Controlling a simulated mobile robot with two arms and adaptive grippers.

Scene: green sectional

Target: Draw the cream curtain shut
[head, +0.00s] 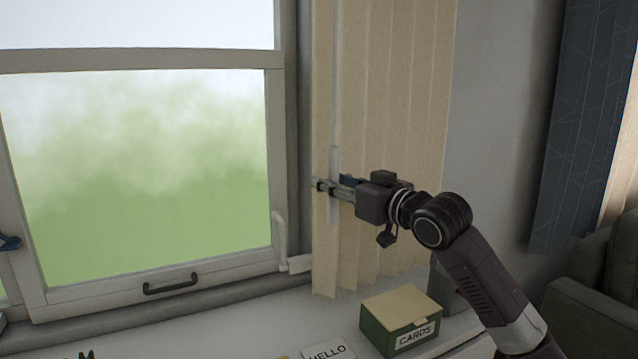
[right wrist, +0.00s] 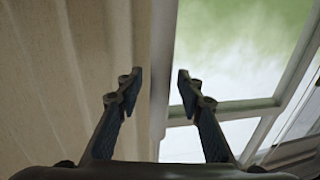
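The cream curtain (head: 385,90) hangs in vertical folds to the right of the window (head: 140,170), bunched against the wall side, and the window glass is uncovered. A pale thin rod (head: 334,155) hangs upright in front of its left part. My right gripper (head: 318,186) is at this rod, in front of the curtain's left part. In the right wrist view its two fingers (right wrist: 157,82) stand apart, with a pale upright strip between or behind them. I cannot tell whether they touch the rod. The curtain (right wrist: 60,70) fills the left of that view. My left gripper is not in view.
Below, a white surface (head: 240,325) carries a green box marked CARDS (head: 400,318) and a HELLO card (head: 328,350). A white window handle (head: 280,240) sits left of the curtain. A dark curtain (head: 580,120) and a sofa (head: 590,300) are at right.

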